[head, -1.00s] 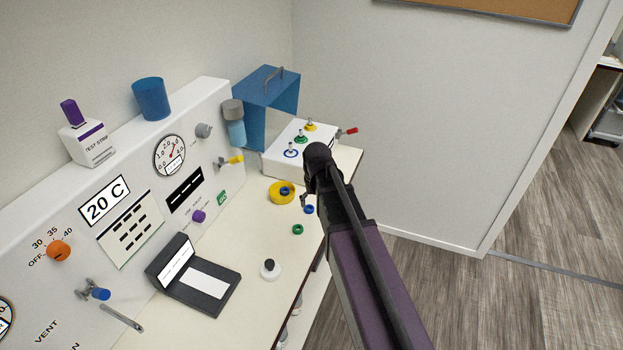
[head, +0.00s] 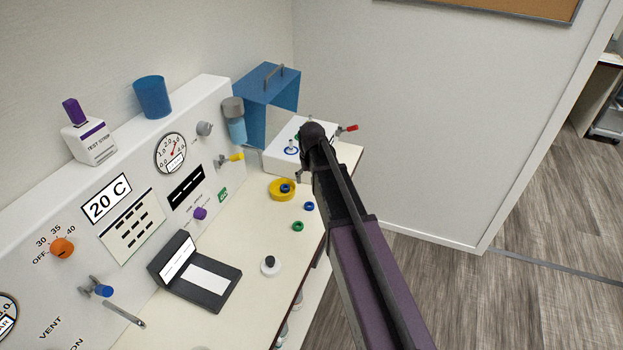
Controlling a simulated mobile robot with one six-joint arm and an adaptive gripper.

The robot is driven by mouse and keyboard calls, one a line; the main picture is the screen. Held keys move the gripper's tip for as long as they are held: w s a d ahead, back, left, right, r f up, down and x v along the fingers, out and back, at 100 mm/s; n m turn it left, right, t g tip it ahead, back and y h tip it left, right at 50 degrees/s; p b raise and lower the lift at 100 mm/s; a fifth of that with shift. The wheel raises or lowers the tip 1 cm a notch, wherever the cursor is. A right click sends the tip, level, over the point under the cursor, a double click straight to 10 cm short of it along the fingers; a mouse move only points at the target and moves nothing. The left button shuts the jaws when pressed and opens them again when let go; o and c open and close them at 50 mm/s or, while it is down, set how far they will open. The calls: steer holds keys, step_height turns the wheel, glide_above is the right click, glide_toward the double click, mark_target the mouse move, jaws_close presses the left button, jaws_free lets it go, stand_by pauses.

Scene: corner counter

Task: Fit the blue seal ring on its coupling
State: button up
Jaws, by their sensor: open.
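A small blue seal ring (head: 309,206) lies on the counter close to its right edge. A white block (head: 275,159) at the back of the counter carries the couplings. The blue-ringed coupling (head: 291,150) has a short upright post and no loose ring visible on it. My gripper (head: 300,176) is open, between the block and the small blue ring, with its fingers mostly hidden behind my arm. It appears to hold nothing. My arm also covers part of the block and the other couplings.
A black-topped white knob (head: 271,267) and an open dark case (head: 215,290) stand nearer. A red lever (head: 347,128) sticks out behind the block.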

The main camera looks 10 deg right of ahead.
mark_target(309, 207)
steer(key=shift+f, duration=0.2)
steer(key=f+b, duration=0.4)
steer(key=w+f+b, duration=0.1)
steer(key=f+b, duration=0.8)
steer(key=shift+w+f, duration=0.15)
steer(key=shift+w, duration=0.2)
stand_by(0.3)
steer(key=c, duration=1.2)
steer(key=shift+r+p, duration=1.3)
steer(key=shift+r, duration=0.25)
steer(key=shift+s, duration=0.1)
